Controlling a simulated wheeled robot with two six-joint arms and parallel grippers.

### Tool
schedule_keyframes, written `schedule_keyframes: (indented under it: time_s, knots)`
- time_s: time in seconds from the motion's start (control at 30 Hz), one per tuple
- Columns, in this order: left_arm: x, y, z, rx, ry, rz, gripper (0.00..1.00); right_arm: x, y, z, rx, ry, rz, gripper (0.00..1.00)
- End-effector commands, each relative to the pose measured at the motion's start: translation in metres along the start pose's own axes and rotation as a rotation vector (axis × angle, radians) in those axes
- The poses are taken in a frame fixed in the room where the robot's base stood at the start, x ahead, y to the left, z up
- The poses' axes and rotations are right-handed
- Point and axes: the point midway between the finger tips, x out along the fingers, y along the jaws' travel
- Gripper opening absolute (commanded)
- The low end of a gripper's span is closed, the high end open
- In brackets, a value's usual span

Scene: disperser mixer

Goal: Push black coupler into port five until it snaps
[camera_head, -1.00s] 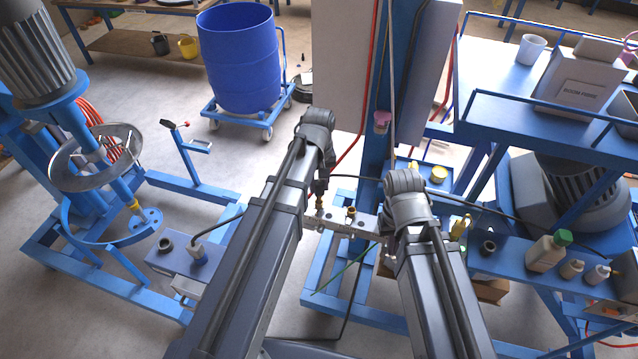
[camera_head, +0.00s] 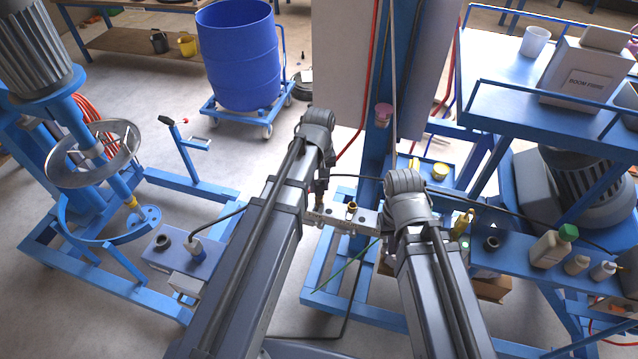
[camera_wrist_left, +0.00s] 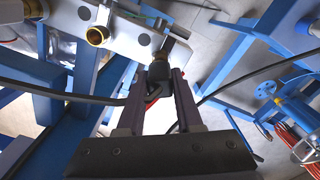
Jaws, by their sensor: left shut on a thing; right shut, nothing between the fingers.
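My left gripper (camera_head: 321,187) is shut on the black coupler, beside the left end of a pale metal manifold plate (camera_head: 368,219). In the left wrist view, the fingers (camera_wrist_left: 161,82) close around the dark coupler (camera_wrist_left: 162,68), whose far end points at the plate's edge (camera_wrist_left: 140,42). The frames do not show whether it is seated in a port. A bare brass port (camera_wrist_left: 97,36) stands on the plate; it also shows in the head view (camera_head: 352,208). Port numbers are not readable. My right gripper (camera_head: 387,246) is shut and empty by the plate's right end, mostly hidden by its arm.
A black hose (camera_wrist_left: 55,93) crosses the left wrist view, and another runs right from the plate in the head view. A blue post (camera_head: 381,150) rises behind the manifold. Bottles (camera_head: 550,246) stand on a blue shelf to the right. A blue drum (camera_head: 238,58) stands behind.

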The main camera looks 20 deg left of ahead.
Motion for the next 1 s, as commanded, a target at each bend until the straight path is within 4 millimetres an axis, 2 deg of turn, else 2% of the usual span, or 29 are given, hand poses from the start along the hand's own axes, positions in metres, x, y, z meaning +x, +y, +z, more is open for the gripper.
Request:
schedule_keyframes:
  time_s: [0.3, 0.33, 0.63, 1.0]
  knots:
    - [0.0089, 0.0000, 0.0000, 0.000, 0.000, 0.000, 0.00, 0.0089, -0.0008, -0.0005, 0.000, 0.000, 0.000, 0.00]
    - [0.0086, 0.0000, 0.0000, 0.000, 0.000, 0.000, 0.36, 0.0085, -0.0008, -0.0005, 0.000, 0.000, 0.000, 0.00]
    - [0.0076, 0.0000, 0.0000, 0.000, 0.000, 0.000, 0.69, 0.0075, -0.0007, -0.0005, 0.000, 0.000, 0.000, 0.00]
    - [0.0047, 0.0000, 0.0000, 0.000, 0.000, 0.000, 0.70, 0.0047, -0.0003, -0.0005, -0.002, 0.001, 0.001, 0.00]
